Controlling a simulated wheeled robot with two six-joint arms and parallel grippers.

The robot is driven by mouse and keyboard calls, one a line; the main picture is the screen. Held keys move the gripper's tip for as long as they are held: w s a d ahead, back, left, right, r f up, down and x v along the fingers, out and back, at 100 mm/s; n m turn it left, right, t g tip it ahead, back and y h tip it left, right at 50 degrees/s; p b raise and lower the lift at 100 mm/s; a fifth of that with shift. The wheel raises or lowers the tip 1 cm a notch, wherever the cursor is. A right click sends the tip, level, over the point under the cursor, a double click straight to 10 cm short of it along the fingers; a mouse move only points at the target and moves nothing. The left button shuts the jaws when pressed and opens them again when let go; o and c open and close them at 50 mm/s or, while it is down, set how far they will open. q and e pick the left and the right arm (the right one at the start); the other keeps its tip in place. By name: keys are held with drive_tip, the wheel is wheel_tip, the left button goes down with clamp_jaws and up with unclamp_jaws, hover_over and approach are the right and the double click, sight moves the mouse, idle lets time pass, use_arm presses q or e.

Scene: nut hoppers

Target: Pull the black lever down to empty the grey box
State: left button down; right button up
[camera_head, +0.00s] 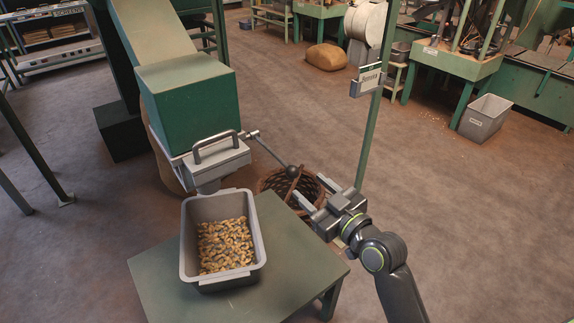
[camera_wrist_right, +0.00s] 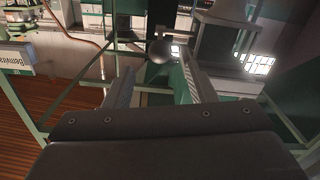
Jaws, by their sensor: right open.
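The black lever (camera_head: 269,152) is a thin rod with a dark ball at its end, sloping down to the right from the grey box (camera_head: 215,161). The grey box has a bar handle and sits under a green hopper (camera_head: 190,105). My right gripper (camera_head: 314,191) is open and empty, with its fingers pointing toward the ball from the lower right. In the right wrist view the ball (camera_wrist_right: 160,51) appears between the fingertips, seemingly just beyond them; contact cannot be told. My left gripper is not in view.
A grey tub (camera_head: 257,242) of nuts stands on a green table (camera_head: 290,275) below the grey box. A wicker basket (camera_head: 275,184) sits on the floor behind the lever's ball. A green post (camera_head: 369,135) with a sign rises just beyond my right gripper.

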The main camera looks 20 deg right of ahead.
sight(294, 173)
drive_tip(key=x, duration=1)
clamp_jaws()
